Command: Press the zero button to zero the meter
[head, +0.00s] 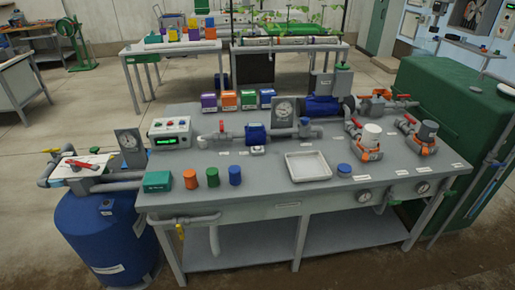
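A blue inline unit (255,134), possibly the meter, sits in the grey pipe run at the middle of the skid table. A small white box (257,150) lies just in front of it; it may carry the zero button, but its label is too small to read. A control box (170,132) with a lit green display and several small coloured buttons or lamps stands at the left of the table. Round gauges are at the back (285,109) and at the left (129,140). Neither of my grippers shows in the head view.
The grey skid table (270,192) holds a white tray (308,166), a teal box (158,181), orange, green and blue cylinders at front left, and red-handled valves. A blue barrel (105,240) stands left, a green tank (455,110) right. Concrete floor is open behind left.

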